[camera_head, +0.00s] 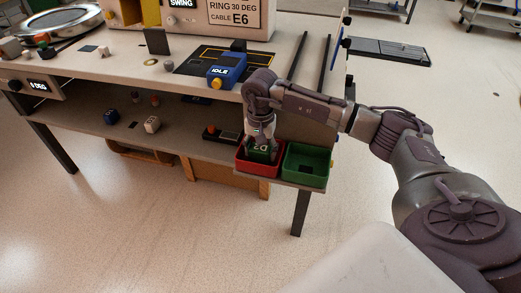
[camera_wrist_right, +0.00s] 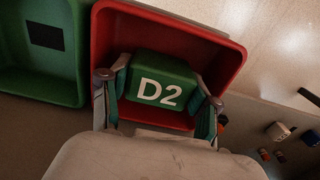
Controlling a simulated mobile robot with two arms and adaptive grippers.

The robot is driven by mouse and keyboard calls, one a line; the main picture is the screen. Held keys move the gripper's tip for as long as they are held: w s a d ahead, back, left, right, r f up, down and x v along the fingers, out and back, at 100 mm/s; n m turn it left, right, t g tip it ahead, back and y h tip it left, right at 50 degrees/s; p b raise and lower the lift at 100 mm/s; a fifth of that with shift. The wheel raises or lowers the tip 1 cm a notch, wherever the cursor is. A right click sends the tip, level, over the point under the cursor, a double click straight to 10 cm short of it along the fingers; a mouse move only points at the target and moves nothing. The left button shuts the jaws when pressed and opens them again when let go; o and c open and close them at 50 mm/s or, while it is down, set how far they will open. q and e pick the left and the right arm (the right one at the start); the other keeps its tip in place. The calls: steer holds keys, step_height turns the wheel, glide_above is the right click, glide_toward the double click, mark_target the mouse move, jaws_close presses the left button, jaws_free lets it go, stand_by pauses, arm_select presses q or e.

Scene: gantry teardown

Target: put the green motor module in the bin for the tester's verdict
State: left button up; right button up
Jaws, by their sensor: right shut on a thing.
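The green motor module (camera_head: 260,152), marked D2, is in my right gripper (camera_head: 260,148), over or within the red bin (camera_head: 244,166). In the right wrist view my right gripper (camera_wrist_right: 160,92) has its fingers on both sides of the module (camera_wrist_right: 160,82). The red bin (camera_wrist_right: 221,42) surrounds the module in that view; whether the module touches the bin floor cannot be told. The green bin (camera_head: 306,179) stands beside the red one, to its right in the head view; it also shows in the right wrist view (camera_wrist_right: 75,60). A blue tester (camera_head: 227,70) reading IDLE sits on the bench top. My left gripper is not in view.
The bench top (camera_head: 125,62) lies behind the bins, with a sign reading RING 30 DEG CABLE E6 (camera_head: 234,13). Blue and white cubes (camera_head: 152,124) sit on the lower shelf. A wooden crate (camera_head: 225,181) is below. The floor in front is clear.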

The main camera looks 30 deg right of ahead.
steer(key=shift+f, duration=0.1)
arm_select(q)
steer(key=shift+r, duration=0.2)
arm_select(e)
steer(key=o, duration=1.5)
arm_select(q)
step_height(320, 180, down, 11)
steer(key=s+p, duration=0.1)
steer(key=p, duration=0.2)
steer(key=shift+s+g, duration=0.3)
arm_select(e)
step_height(320, 180, up, 16)
